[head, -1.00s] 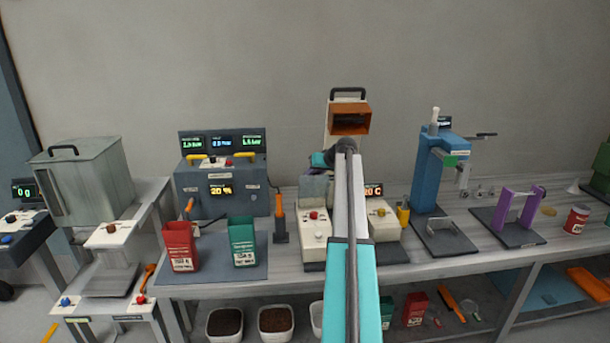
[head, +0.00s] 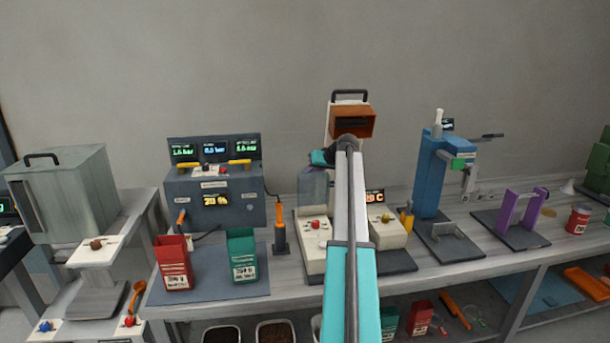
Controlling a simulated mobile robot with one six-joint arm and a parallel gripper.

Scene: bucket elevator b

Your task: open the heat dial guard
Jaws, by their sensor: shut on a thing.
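The heat dial guard (head: 312,187) looks like a clear grey see-through cover. It stands raised at the back of the left white control box (head: 312,238), which has a red and a white knob on top. My gripper (head: 321,158) is at the guard's upper edge, its teal tip showing left of my arm. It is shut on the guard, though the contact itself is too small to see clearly. My arm crosses in front and hides the middle of the machine.
A tall white column with an orange-brown box (head: 352,121) rises behind my gripper. A second white box (head: 385,228), a yellow holder (head: 407,216) and a blue press (head: 428,175) stand right. An orange-handled tool (head: 280,225) and a green bin (head: 242,255) stand left.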

